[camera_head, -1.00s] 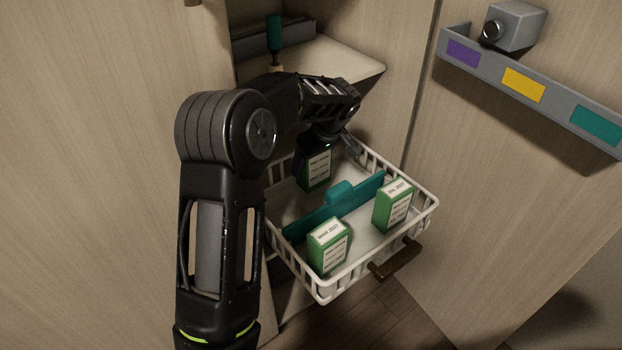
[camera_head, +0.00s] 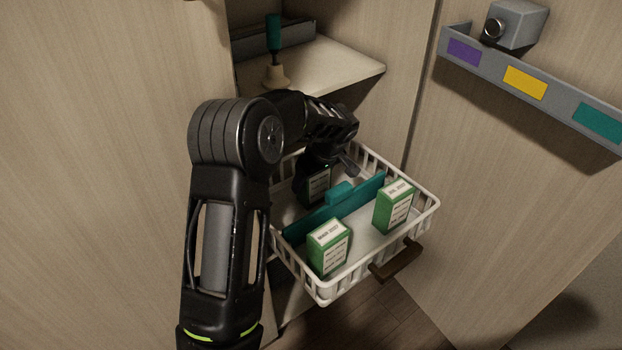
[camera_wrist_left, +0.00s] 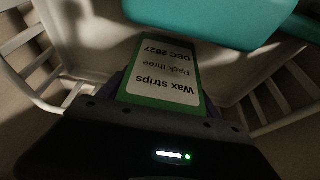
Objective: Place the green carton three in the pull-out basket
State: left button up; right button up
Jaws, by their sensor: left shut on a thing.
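The green carton three (camera_head: 319,187) is in the back compartment of the white pull-out basket (camera_head: 432,208), behind the teal divider (camera_head: 345,205). My left gripper (camera_head: 322,166) is shut on it from above, and the arm hides much of it. In the left wrist view the carton (camera_wrist_left: 163,75) shows its label, "Wax strips, Pack three, DEC 2027", beyond the gripper body (camera_wrist_left: 155,118). I cannot tell whether its base touches the basket floor. My right gripper is not in view.
Two other green cartons stand in the front compartment, one at the left (camera_head: 328,248) and one at the right (camera_head: 393,207). A brown handle (camera_head: 397,261) is on the basket's front. A shelf (camera_head: 335,75) lies above and behind. A grey rail (camera_head: 535,88) is on the right panel.

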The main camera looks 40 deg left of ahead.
pick_arm(q)
jog(key=shift+f, duration=0.2)
jog(key=o, duration=1.6)
jog(key=shift+r, duration=0.1)
jog(key=shift+o, duration=0.2)
jog(key=shift+r, duration=0.25)
jog(key=p+v, duration=0.1)
jog(key=v, duration=1)
jog(key=shift+d+r+p, duration=0.25)
jog(key=shift+r+p, duration=0.05)
jog(key=shift+p, duration=0.1)
jog(key=shift+s, duration=0.1)
